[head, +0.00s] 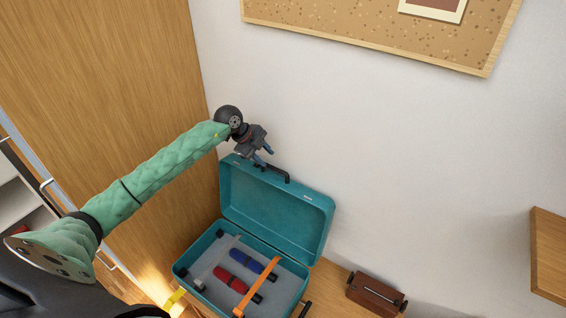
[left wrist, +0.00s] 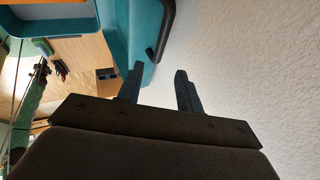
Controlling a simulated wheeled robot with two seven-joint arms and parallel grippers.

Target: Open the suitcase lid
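A teal suitcase (head: 200,259) stands on a wooden surface with its lid (head: 275,213) raised, leaning back towards the white wall. A dark handle (head: 275,170) is on the lid's upper edge. My left gripper (head: 265,157) is just above that edge, beside the handle. In the left wrist view the left gripper (left wrist: 158,85) has its two fingers apart with nothing between them. The teal lid (left wrist: 125,30) and dark handle (left wrist: 162,30) show beyond the fingers there. My right gripper is not seen clearly in either view.
Inside the case lie a red tool (head: 230,280), a blue tool (head: 246,261) and an orange bar (head: 259,287). A brown box (head: 374,294) stands to the right. A tall wooden panel (head: 120,90) is on the left. A corkboard (head: 400,35) hangs above.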

